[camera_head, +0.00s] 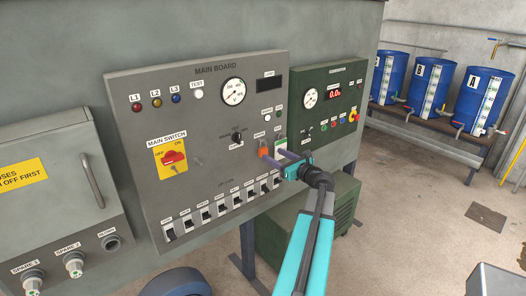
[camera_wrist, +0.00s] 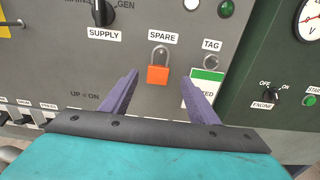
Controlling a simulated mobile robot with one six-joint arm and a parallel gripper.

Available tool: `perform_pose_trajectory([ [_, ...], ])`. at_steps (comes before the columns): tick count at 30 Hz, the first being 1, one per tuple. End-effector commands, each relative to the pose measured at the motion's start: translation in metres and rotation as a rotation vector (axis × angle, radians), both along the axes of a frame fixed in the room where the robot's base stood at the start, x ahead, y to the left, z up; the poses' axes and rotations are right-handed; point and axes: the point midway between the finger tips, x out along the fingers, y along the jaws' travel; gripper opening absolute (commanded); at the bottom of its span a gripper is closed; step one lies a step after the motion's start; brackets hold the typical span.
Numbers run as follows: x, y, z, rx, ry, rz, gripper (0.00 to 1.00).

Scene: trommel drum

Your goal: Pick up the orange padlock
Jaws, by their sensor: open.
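The orange padlock (camera_wrist: 158,75) hangs by its grey shackle on the main board below the SPARE label in the wrist view. In the head view the padlock (camera_head: 263,152) shows small at the board's lower right. My gripper (camera_wrist: 158,88) is open, with its two purple fingers pointing at the board, one to each side of the padlock. The fingers look apart from the padlock; how far they are from the board is hard to tell. In the head view my gripper (camera_head: 270,157) is in front of the board, with the padlock close to its fingertips.
A green and white tag (camera_wrist: 206,82) hangs right of the padlock, partly behind the right finger. The SUPPLY knob (camera_wrist: 103,12) is up left. The main switch (camera_head: 172,157) and a row of breakers (camera_head: 220,205) are on the same board. A green panel (camera_head: 325,75) adjoins at right.

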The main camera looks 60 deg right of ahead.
Motion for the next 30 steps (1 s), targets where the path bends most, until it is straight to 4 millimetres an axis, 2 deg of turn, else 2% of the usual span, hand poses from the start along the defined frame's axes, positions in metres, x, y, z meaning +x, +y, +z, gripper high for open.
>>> perform_pose_trajectory([
  [8, 0.002, 0.0, 0.0, 0.0, 0.0, 0.001, 0.55],
  [21, 0.044, -0.012, 0.0, 0.0, 0.001, 0.002, 0.55],
  [30, 0.051, -0.013, -0.002, 0.0, 0.0, 0.002, 0.55],
])
